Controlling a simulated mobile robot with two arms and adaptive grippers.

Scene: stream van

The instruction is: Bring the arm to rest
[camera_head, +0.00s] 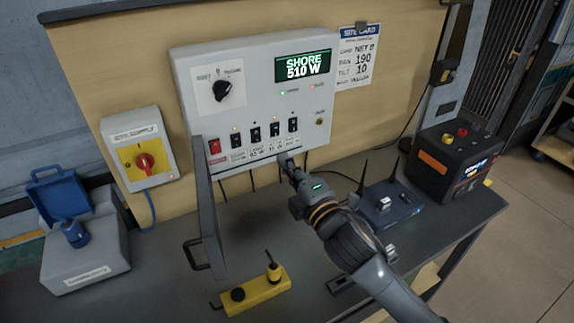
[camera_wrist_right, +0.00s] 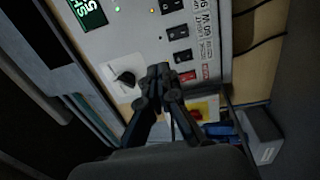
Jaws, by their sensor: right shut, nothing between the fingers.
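My right arm comes in from the lower right in the head view. Its right gripper (camera_head: 288,162) is shut and empty, with its tips close to the lower edge of the white control panel (camera_head: 185,75), below the right-hand switches. I cannot tell whether the tips touch the panel. In the wrist view the shut fingers (camera_wrist_right: 160,76) overlap the panel (camera_wrist_right: 125,48), between its black rotary knob (camera_wrist_right: 126,79) and the row of switches (camera_wrist_right: 180,55). The panel display (camera_head: 303,66) reads SHORE 510 W. My left gripper is not in view.
The panel's grey hinged door (camera_head: 210,215) stands open left of my arm. A yellow pendant (camera_head: 256,294) lies on the bench (camera_head: 165,280). A router with antennas (camera_head: 388,205) and a black power box (camera_head: 455,160) stand right. A blue-capped socket box (camera_head: 85,255) stands left.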

